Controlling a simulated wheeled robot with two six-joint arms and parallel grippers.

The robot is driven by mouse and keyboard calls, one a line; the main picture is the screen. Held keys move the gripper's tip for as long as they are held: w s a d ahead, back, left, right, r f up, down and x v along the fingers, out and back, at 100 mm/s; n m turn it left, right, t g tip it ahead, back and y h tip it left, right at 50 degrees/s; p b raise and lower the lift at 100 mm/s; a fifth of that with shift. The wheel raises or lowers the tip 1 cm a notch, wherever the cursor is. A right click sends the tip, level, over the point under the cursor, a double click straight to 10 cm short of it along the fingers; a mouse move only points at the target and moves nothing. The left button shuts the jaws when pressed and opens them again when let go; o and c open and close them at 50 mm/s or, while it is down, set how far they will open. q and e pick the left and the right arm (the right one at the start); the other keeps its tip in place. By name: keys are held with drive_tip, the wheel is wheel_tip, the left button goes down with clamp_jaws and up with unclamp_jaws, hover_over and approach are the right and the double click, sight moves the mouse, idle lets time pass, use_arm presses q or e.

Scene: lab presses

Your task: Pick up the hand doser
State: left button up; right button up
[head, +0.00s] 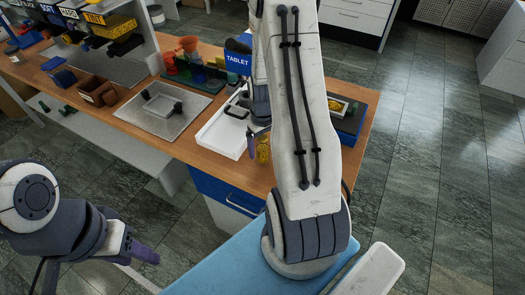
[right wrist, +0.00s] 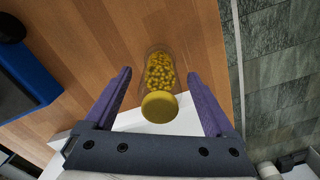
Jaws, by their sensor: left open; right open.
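A clear container of yellow beads with a round yellow cap (right wrist: 160,105), which I take to be the hand doser, is on the wooden bench in the right wrist view. It also shows in the head view (head: 263,150), partly covered by my right arm. My right gripper (right wrist: 159,73) is open, with one purple finger on each side of the container and a gap on both sides. In the head view my right gripper (head: 259,132) is mostly hidden. My left gripper (head: 148,255) is open and empty, off the bench at the lower left.
A white tray (head: 221,140) is left of the container. A blue-edged box (right wrist: 25,85) is at the left of the right wrist view. A grey plate (head: 170,128) and a dark rack with coloured items (head: 198,82) are further left. The bench edge is close to the container.

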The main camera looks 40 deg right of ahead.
drive_tip(key=shift+f, duration=1.05)
drive_tip(key=c, duration=1.4)
clamp_jaws()
drive_tip(key=shift+r, duration=0.15)
